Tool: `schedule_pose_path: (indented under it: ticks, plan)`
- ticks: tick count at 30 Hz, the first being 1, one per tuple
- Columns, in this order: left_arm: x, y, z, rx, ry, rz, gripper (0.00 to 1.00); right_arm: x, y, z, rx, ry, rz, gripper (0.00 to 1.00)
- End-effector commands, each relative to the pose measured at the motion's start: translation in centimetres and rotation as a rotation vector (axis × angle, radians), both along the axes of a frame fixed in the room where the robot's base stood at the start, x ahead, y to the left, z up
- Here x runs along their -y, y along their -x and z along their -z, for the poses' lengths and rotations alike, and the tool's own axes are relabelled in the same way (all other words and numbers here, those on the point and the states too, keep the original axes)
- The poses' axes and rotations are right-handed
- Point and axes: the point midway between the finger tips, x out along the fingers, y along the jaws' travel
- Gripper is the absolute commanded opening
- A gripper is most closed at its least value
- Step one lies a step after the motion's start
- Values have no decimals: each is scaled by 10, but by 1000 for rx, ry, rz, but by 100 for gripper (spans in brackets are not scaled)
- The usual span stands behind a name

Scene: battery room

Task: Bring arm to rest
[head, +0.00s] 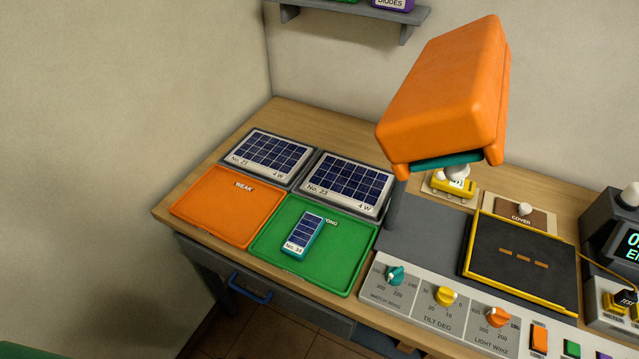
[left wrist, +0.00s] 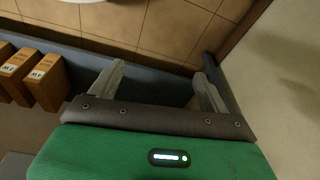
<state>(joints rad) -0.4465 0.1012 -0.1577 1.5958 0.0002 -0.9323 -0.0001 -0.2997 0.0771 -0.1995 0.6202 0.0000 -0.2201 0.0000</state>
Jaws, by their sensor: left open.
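My left gripper (left wrist: 158,76) shows in the left wrist view with its two pale fingers spread apart and nothing between them. Its body there is green. Brown floor tiles and a dark blue-grey strip show beyond the fingers. In the head view no gripper shows; only a piece of green, perhaps part of my left arm, cuts into the bottom left corner. My right gripper is in neither view.
On the wooden bench (head: 300,112) stand an orange WEAK tray (head: 225,212), a green tray (head: 340,258) with a small solar panel (head: 304,235), two larger panels, a knob console and an orange lamp head (head: 445,85). Orange-brown blocks (left wrist: 46,82) show in the left wrist view.

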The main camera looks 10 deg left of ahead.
Motion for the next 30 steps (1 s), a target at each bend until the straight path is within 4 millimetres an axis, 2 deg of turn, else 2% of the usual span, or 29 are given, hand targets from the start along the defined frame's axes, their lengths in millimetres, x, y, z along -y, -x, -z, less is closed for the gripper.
schedule_pose_path:
  ticks: [1,6,12,15,18,22,25,30]
  plan:
    - [-1,10,24,-16,-2,2,80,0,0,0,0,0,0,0]
    - [-7,48,90,-44,-5,8,80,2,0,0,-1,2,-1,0]
    - [-17,106,154,-77,-10,16,80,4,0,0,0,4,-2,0]
    - [-23,136,177,-92,-12,19,80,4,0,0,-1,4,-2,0]
    - [-28,163,193,-103,-14,22,80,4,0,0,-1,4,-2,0]
    - [-33,186,204,-112,-17,25,80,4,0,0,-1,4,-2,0]
    - [-35,195,207,-114,-17,27,80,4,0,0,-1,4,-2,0]
    - [-35,196,208,-114,-17,27,80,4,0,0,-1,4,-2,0]
